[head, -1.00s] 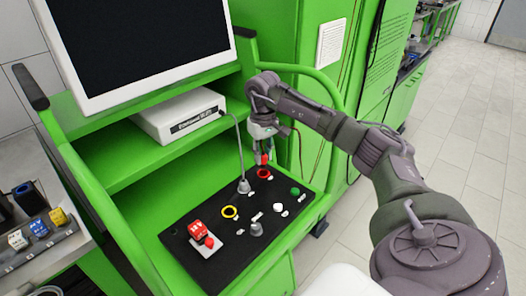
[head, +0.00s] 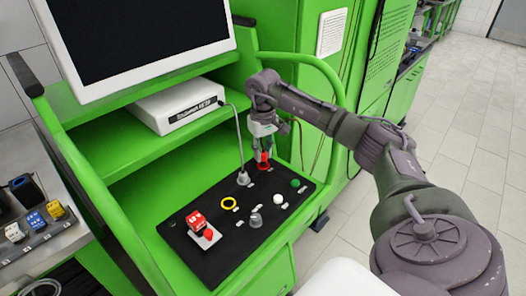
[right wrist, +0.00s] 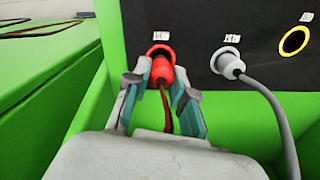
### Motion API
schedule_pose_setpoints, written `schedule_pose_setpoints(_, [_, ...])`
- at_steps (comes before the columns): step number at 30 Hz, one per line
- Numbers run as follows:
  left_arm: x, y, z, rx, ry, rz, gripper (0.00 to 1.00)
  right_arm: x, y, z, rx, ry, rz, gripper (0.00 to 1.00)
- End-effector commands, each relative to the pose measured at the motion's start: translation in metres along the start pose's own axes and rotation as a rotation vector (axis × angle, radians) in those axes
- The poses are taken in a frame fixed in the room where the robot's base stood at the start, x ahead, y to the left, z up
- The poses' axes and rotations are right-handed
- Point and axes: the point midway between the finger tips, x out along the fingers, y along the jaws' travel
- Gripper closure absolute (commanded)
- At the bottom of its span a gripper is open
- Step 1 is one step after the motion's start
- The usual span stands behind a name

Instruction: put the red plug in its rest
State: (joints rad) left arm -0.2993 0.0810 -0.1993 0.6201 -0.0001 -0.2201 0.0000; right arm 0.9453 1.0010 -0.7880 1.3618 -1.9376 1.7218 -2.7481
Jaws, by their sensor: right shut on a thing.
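The red plug (head: 264,156) is upright between the fingers of my right gripper (head: 263,150), low over the back right of the black panel (head: 240,218). The right gripper is shut on the plug. In the right wrist view, the plug (right wrist: 162,74) stands between the two fingers, with its red cable trailing towards the camera. Its far end is at the red ring rest (right wrist: 160,49) and overlaps the ring. How deep it sits in the rest is hidden. My left gripper is in neither view.
A grey plug (head: 243,178) with its cable stands in the panel beside the red one. A yellow ring (head: 228,203), a red switch block (head: 197,222), a grey knob (head: 255,220), a white button (head: 278,201) and a green button (head: 295,183) are nearby. A white box (head: 175,105) sits on the shelf.

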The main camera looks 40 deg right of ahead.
Motion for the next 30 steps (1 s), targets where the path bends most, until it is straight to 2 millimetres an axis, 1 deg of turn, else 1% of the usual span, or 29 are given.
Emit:
schedule_pose_setpoints(17, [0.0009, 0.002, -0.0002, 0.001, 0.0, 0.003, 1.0, 0.0011, -0.0001, 0.0005, -0.001, -0.002, 0.001, 1.0])
schedule_pose_setpoints(30, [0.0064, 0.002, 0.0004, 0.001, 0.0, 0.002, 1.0, 0.0087, 0.0, 0.0005, 0.0, -0.002, 0.001, 1.0])
